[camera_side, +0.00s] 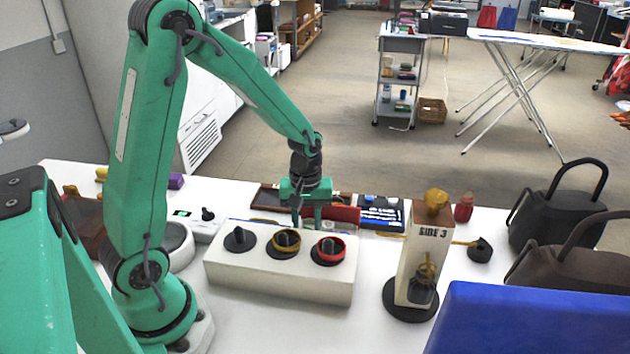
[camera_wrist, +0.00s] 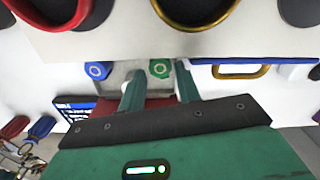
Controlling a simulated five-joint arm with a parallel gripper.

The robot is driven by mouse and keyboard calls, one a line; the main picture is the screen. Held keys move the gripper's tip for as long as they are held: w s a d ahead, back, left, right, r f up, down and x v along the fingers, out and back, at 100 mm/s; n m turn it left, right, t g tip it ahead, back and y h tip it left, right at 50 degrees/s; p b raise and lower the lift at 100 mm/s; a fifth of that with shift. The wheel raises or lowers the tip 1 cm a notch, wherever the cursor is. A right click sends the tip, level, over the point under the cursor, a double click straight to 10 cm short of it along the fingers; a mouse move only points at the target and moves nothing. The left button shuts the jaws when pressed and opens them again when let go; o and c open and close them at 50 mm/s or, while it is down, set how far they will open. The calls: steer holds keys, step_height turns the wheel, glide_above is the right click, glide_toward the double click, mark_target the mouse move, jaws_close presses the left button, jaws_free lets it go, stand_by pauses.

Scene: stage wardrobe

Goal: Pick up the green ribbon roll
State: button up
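The green ribbon roll (camera_wrist: 160,68) shows in the wrist view as a small green piece with a pale ring, against the pale wall of the white block. It lies between and just beyond the two fingertips of my gripper (camera_wrist: 159,76). The fingers are apart, with a visible gap on both sides of it. In the side view my gripper (camera_side: 307,214) points down behind the white block (camera_side: 280,276), and the green roll is hidden there. A similar blue roll (camera_wrist: 97,70) sits to its left in the wrist view.
The block carries a black peg (camera_side: 240,239), a yellow ring (camera_side: 286,242) and a red ring (camera_side: 329,250) on top, close to my gripper. A tall sign post (camera_side: 418,255) stands to the right. Black (camera_side: 560,210) and brown bags and a blue panel (camera_side: 530,318) fill the right side.

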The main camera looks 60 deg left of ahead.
steer(key=shift+f, duration=1.2)
steer(key=c, duration=0.6)
